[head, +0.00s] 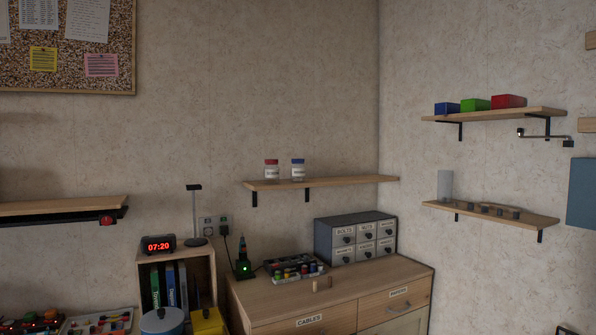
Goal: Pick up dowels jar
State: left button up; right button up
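Two small clear jars with white labels stand upright on the wooden wall shelf (345,181) in the middle. The left jar (271,171) has a red lid, and the right jar (298,172) has a blue lid. Their labels are too small to read, so I cannot tell which one is the dowels jar. Neither of my grippers is in view.
Below are a wooden cabinet (345,286), a grey drawer unit (354,239), a green-lit device (243,264) and a desk lamp (196,214). A clock (158,245) tops a bookcase. The jar shelf's right part is bare.

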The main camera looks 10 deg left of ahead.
aim_at(297, 170)
jog(key=i+l+u, duration=0.15)
jog(key=i, duration=0.2)
jog(key=i+l+u, duration=0.1)
jog(key=i, duration=0.3)
jog(key=i+l+u, duration=0.15)
jog(key=i, duration=0.2)
